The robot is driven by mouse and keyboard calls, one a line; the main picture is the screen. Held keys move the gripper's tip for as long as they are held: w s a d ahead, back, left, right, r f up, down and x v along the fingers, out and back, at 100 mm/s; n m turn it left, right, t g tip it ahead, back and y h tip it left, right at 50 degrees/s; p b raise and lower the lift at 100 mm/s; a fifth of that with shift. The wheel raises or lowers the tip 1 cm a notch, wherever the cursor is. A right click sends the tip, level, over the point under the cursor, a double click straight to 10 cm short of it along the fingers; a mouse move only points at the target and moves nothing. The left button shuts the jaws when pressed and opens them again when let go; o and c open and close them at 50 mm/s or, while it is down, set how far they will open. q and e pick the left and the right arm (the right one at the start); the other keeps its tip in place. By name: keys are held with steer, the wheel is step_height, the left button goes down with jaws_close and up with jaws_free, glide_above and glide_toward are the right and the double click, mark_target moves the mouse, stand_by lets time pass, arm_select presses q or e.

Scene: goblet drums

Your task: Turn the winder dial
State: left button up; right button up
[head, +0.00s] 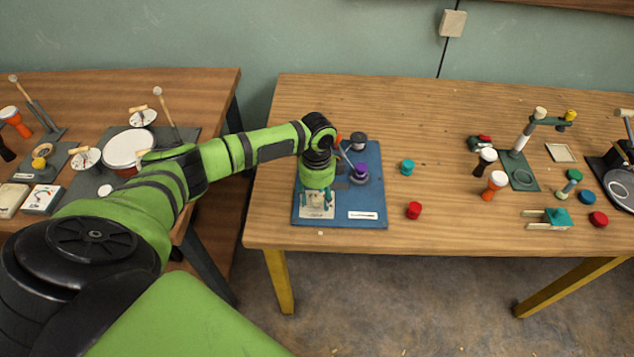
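A blue board (370,205) lies at the left of the right-hand table. A purple knob-like piece (361,170) stands on it, with a dark round piece (358,139) behind. I cannot tell for certain which part is the winder dial. The wrist hides part of the board, and the fingers are too small to tell open from shut. My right gripper is not in view.
A teal spool (407,167) and a red one (413,210) stand right of the board. Small goblet drums (496,180) and a green board (520,173) are further right. The left table (205,95) carries more drum parts. Bare wood lies mid-table.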

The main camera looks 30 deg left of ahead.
mark_target(317, 197)
arm_select(q)
step_height(317, 197, up, 12)
stand_by(0.6)
